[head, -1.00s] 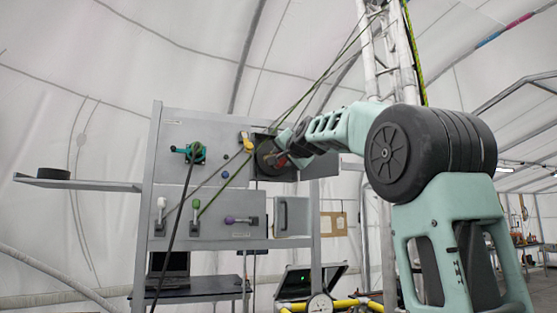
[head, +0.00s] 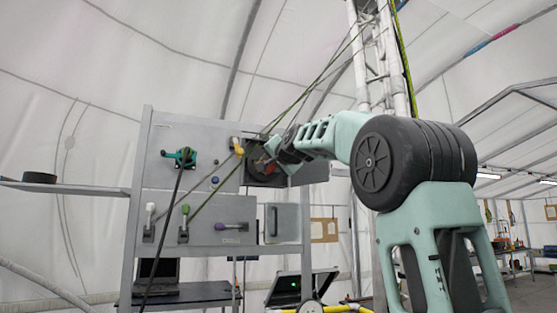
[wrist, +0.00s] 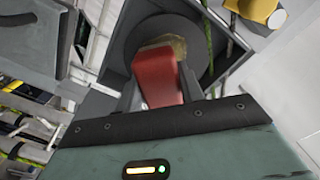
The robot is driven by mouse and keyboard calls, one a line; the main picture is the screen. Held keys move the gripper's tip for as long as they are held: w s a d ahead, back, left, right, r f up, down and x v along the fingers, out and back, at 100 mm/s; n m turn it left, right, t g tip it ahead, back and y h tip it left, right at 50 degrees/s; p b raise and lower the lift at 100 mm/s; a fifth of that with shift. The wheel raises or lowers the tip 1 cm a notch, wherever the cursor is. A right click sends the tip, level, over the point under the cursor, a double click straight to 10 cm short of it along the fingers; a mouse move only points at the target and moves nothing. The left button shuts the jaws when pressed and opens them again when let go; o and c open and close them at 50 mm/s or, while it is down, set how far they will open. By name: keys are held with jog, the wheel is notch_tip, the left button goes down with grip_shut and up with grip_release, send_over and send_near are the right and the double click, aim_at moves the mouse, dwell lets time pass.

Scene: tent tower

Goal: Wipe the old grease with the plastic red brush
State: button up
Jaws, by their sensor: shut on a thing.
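The red plastic brush (wrist: 160,80) is between the two dark fingers of my gripper (wrist: 160,92) in the wrist view. Its pale yellow-brown tip (wrist: 168,47) points at a dark round disc (wrist: 203,38) inside an open box. The tip overlaps the disc in the picture; I cannot tell whether it touches. In the head view my gripper (head: 271,166) is at the dark square box (head: 252,178) on the upper right of the grey panel, with the brush too small to make out well. I cannot pick out the grease; the tip and gripper hide part of the disc.
A yellow knob (wrist: 258,10) is close to the box. The grey panel (head: 205,140) also carries a teal valve (head: 184,157) and several coloured levers. Green ropes cross in front of it. A side shelf (head: 75,187) holds a black ring (head: 40,177).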

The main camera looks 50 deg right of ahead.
jog(key=shift+w+a+r, duration=0.1)
jog(key=shift+a, duration=0.25)
jog(key=p, duration=0.1)
jog(key=w+a+p, duration=0.1)
jog(key=p, duration=0.1)
jog(key=shift+a+r, duration=0.15)
jog(key=shift+a, duration=0.15)
jog(key=shift+w+a+f, duration=0.15)
jog(key=shift+a+f, duration=0.1)
jog(key=shift+a, duration=0.05)
jog(key=shift+w+a+r, duration=0.4)
jog(key=shift+a+r, duration=0.15)
jog(key=shift+r, duration=0.2)
jog(key=shift+s+d+r+p, duration=0.1)
jog(key=shift+d+p, duration=0.25)
jog(key=shift+p, duration=0.9)
jog(key=shift+s+d+p, duration=0.25)
jog(key=shift+d+p, duration=0.25)
jog(key=shift+p, duration=0.2)
jog(key=shift+s+d+f+b, duration=0.15)
jog(key=shift+f+b, duration=0.25)
jog(key=shift+b, duration=0.3)
jog(key=shift+d+b, duration=0.35)
jog(key=shift+b, duration=0.45)
jog(key=shift+s+d+b, duration=0.15)
jog(key=shift+d+b, duration=0.25)
jog(key=shift+b, duration=0.65)
jog(key=shift+s+d+r+b, duration=0.1)
jog(key=shift+d+r+b, duration=0.05)
jog(key=shift+b, duration=0.15)
